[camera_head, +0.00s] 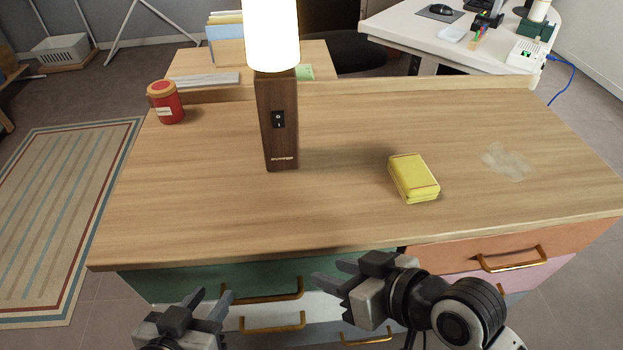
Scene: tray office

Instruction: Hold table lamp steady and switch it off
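The table lamp stands upright on the wooden desk. It has a dark brown block base (276,143) and a glowing white cylinder shade (272,35). Neither gripper touches the lamp.
On the desk (190,215) are a red jar (167,107) at the back left, a yellow box (413,178) right of the lamp, and a pale smudge (507,162) at the right. Drawers with brass handles (512,260) front the desk. The desktop before the lamp is clear.

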